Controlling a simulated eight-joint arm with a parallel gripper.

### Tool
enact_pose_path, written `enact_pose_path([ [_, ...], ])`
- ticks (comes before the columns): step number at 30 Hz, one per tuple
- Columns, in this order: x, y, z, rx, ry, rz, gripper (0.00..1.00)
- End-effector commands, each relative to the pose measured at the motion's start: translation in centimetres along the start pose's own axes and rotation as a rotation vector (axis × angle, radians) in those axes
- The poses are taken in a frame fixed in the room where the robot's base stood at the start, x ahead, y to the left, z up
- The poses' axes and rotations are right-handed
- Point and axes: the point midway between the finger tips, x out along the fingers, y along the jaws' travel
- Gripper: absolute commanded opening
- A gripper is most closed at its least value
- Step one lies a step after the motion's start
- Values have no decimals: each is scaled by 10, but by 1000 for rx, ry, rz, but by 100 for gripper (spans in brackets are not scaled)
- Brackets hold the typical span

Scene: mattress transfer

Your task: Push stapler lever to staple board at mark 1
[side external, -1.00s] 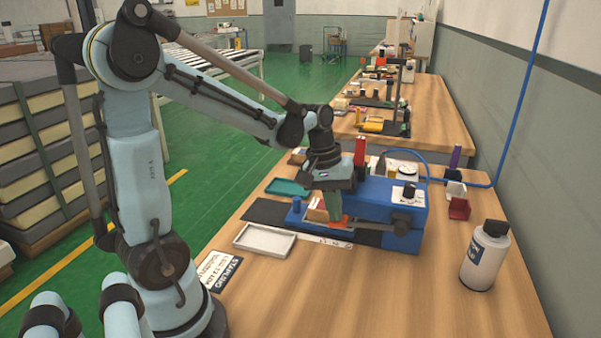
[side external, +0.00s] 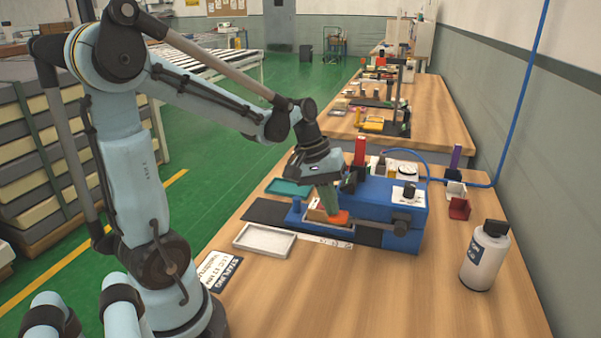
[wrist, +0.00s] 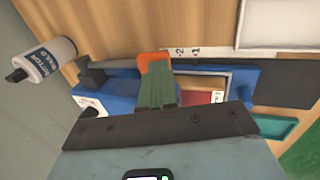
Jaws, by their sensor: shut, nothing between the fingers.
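The blue stapler (side external: 375,205) stands on the wooden bench, with a dark hub (side external: 402,223) and a grey lever (wrist: 125,67) running from it. A tan board (side external: 315,214) lies in the blue fixture in front of it, partly hidden by my fingers. A white strip with marks 1 and 2 (wrist: 190,51) runs beside the fixture. My gripper (side external: 338,217) is shut and empty, its green fingers pointing down at a tilt, with orange tips. In the wrist view the tips (wrist: 155,63) overlap the lever; I cannot tell whether they touch it.
A white tray (side external: 250,252) and a label card (side external: 216,270) lie at the front left. A teal tray (side external: 289,187) is behind. A white bottle (side external: 484,257) stands at the right. Small red and white bins (side external: 459,208) sit behind it. The bench front is clear.

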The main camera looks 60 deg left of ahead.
Motion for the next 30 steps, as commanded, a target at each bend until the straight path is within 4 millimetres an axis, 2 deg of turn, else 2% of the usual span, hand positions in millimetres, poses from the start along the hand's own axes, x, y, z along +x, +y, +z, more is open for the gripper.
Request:
enact_pose_path([
  [12, -69, 1, 0, -3, -2, 0, 0],
  [18, -96, 2, 0, -3, -3, 0, 0],
  [24, -111, 3, 0, -1, -4, 0, 0],
  [30, -114, 3, 0, -1, -4, 0, 0],
])
